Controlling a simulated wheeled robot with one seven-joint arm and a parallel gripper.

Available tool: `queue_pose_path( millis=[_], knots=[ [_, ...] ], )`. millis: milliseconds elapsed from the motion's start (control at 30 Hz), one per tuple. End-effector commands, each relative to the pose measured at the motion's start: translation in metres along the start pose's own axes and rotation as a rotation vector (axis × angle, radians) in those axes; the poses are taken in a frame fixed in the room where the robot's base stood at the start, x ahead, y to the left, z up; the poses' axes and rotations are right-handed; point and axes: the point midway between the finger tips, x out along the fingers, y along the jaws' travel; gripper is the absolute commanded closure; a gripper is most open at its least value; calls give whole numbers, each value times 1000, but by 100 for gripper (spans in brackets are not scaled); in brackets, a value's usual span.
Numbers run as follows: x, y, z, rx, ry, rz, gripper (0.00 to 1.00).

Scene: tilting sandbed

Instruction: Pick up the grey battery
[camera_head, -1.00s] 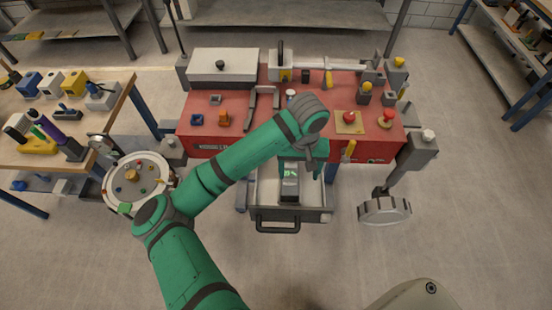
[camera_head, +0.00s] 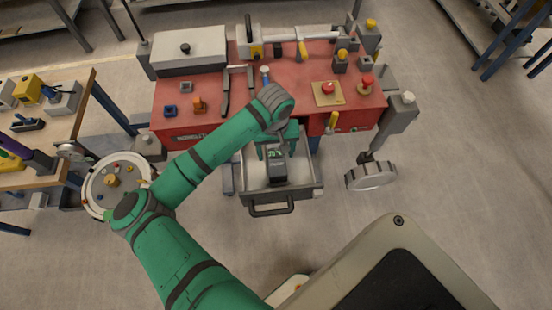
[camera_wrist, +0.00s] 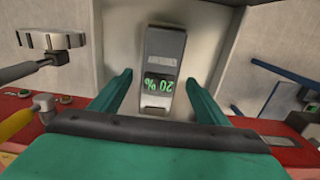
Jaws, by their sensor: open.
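The grey battery (camera_head: 277,167) is a dark grey block with a green display, lying in the open drawer (camera_head: 311,192) at the front of the red workbench. In the wrist view the battery (camera_wrist: 163,62) is upside down, its lit "20 %" display nearest my gripper. My gripper (camera_head: 279,146) is over the drawer at the battery's far end. In the wrist view my gripper (camera_wrist: 158,92) is open, with one green finger on each side of the battery's near end. No contact is visible, and the height gap cannot be told.
The red bench top (camera_head: 225,115) stands behind the drawer, with tools and a red button (camera_head: 327,88) on it. A grey handwheel (camera_head: 371,176) is right of the drawer. A round tray (camera_head: 117,184) and a wooden table are at left.

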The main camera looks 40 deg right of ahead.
Motion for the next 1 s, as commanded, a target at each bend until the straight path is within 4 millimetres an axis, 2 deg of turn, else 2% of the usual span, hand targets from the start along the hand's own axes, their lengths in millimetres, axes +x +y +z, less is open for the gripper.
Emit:
queue_pose_path(
  millis=[200,467,567,767,1000],
  knots=[
    [24,1,-1,1,0,0,31],
    [27,1,-1,2,0,0,31],
    [27,1,-1,2,0,0,50],
    [27,1,-1,2,0,0,98],
    [26,1,-1,2,2,1,100]
  ],
)
